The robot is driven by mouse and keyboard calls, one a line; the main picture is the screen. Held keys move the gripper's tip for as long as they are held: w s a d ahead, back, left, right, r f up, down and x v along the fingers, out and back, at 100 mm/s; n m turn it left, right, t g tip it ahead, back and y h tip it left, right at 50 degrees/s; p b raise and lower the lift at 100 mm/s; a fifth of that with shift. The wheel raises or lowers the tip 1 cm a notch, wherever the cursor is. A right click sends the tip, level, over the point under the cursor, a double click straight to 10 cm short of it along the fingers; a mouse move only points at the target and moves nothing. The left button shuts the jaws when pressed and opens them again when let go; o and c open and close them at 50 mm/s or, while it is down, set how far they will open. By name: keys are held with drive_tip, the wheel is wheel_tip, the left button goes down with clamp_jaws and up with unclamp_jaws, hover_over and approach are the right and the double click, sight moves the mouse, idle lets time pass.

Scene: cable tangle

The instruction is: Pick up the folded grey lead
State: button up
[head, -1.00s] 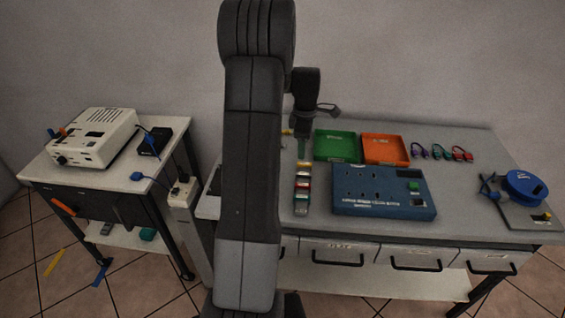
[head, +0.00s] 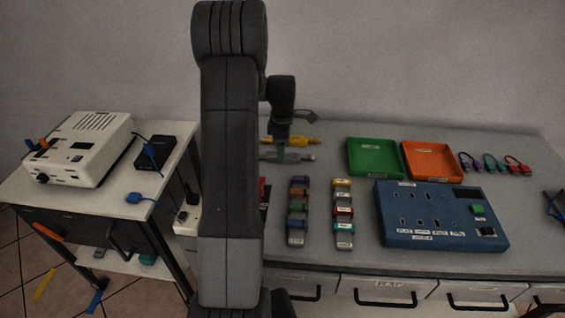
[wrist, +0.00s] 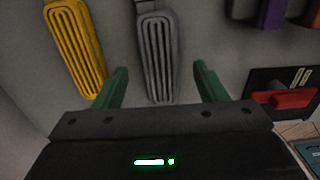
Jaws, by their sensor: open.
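The folded grey lead (wrist: 158,55) lies on the bench in the wrist view, a flattened bundle of parallel loops. In the head view the grey lead (head: 300,157) shows partly behind my gripper. My gripper (wrist: 160,68) is open and empty, with one green finger on either side of the grey lead's near end in the wrist picture. I cannot tell how high the fingers are above the bench. In the head view my gripper (head: 280,154) points down at the leads, its fingers partly hidden.
A folded yellow lead (wrist: 76,50) lies left of the grey one, close to the left finger. A red piece on a dark holder (wrist: 250,88) is at right. Labelled coloured bundles (head: 342,212), a green tray (head: 374,176), an orange tray (head: 432,178) and a blue box (head: 400,238) occupy the bench.

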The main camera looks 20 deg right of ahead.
drive_tip(key=shift+f+b, duration=0.3)
drive_tip(key=shift+f, duration=0.65)
drive_tip(key=shift+r, duration=0.1)
drive_tip(key=c, duration=1.1)
drive_tip(key=shift+r, duration=0.1)
